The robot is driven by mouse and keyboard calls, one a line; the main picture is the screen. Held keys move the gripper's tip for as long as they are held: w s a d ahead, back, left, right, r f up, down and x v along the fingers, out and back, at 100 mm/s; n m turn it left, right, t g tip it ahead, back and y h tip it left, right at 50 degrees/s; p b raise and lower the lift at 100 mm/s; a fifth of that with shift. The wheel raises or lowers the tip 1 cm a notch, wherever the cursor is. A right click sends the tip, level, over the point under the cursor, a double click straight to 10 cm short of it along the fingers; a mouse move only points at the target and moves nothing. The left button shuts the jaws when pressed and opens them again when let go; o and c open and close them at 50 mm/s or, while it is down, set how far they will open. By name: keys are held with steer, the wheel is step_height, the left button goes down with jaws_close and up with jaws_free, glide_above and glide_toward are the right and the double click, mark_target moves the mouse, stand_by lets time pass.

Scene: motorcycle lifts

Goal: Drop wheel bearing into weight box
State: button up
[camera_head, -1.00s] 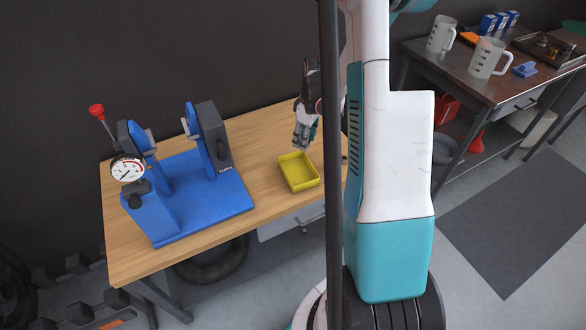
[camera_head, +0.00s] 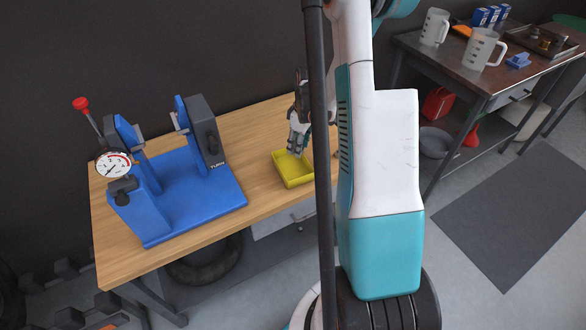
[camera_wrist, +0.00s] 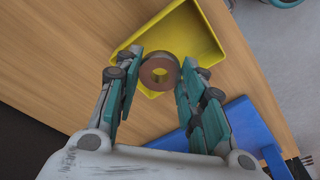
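In the head view my gripper (camera_head: 297,150) is over the back of the weight box (camera_head: 297,182), pointing down. The bearing cannot be made out there, and the exact height above the box is unclear.
The box stands on a wooden workbench (camera_head: 259,128). A blue balancing stand (camera_head: 185,200) with a dial gauge (camera_head: 114,164) is to its left. A metal table (camera_head: 470,68) with jugs is at the right. Bare wood lies between stand and box.

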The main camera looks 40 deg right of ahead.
steer(key=o, duration=0.5)
steer(key=shift+r, duration=0.15)
step_height(320, 180, up, 12)
steer(key=s, duration=0.1)
steer(key=shift+s+d, duration=0.15)
steer(key=shift+d, duration=0.05)
steer(key=shift+f, duration=0.2)
